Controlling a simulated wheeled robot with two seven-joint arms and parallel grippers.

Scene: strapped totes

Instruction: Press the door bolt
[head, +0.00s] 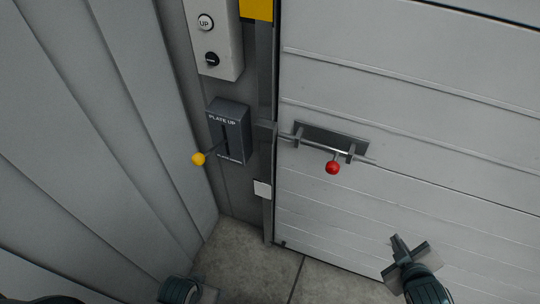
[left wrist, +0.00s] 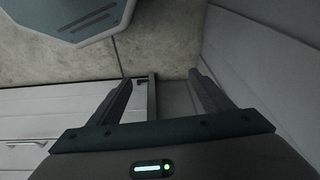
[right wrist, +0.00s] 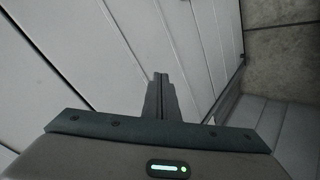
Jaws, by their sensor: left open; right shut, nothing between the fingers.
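The door bolt (head: 318,145) is a metal rod on a dark plate on the white slatted door (head: 420,90), with a red ball knob (head: 332,168) hanging below it. The rod's left end reaches the door frame. My right gripper (head: 397,242) is shut and empty, low in front of the door, below and to the right of the knob and apart from it. The right wrist view shows its fingers (right wrist: 160,78) together, with door slats beyond. My left gripper (left wrist: 165,80) is open and empty in the left wrist view. In the head view only a part of my left arm shows at the bottom.
Left of the door, a dark lever box (head: 230,130) marked "PLATE UP" carries a yellow knob (head: 198,159). Above it is a button panel (head: 212,38). A grey corrugated wall (head: 90,130) closes the left side. Concrete floor (head: 245,255) shows below.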

